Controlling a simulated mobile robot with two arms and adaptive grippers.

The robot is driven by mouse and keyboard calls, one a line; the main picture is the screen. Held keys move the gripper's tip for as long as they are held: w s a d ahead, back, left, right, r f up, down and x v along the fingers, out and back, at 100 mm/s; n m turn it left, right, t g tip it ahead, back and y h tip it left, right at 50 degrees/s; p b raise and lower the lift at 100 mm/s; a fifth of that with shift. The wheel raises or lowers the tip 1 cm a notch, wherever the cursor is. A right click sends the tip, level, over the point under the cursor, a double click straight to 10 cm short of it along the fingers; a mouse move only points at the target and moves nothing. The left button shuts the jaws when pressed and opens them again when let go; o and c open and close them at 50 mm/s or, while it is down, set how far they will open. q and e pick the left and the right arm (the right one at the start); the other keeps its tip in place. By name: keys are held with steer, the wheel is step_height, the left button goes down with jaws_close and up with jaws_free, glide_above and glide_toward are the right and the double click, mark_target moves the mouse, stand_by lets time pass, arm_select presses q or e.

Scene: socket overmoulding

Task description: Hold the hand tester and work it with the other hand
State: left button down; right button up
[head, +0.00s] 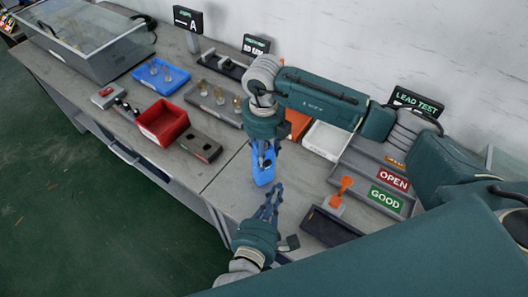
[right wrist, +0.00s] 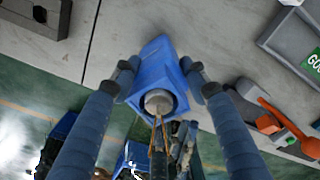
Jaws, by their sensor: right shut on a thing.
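The blue hand tester (head: 263,168) is in my right gripper (head: 264,150), held up near the front edge of the table. In the right wrist view the fingers press on both sides of the tester (right wrist: 158,60), and a round grey end with thin leads faces the camera. My left gripper (head: 270,203) comes up from the bottom of the head view. Its fingers point at the tester from just below it, with a small gap. Its fingers look narrow and close together, but I cannot tell whether they are open.
A dark holder (head: 330,226) with an orange-handled tool (head: 342,188) stands right of the left gripper. Grey trays marked OPEN (head: 393,178) and GOOD (head: 385,199) lie beyond it. A red bin (head: 163,122) and blue tray (head: 161,75) stand to the left.

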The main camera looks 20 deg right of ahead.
steer(key=o, duration=1.2)
steer(key=shift+w+a, duration=0.1)
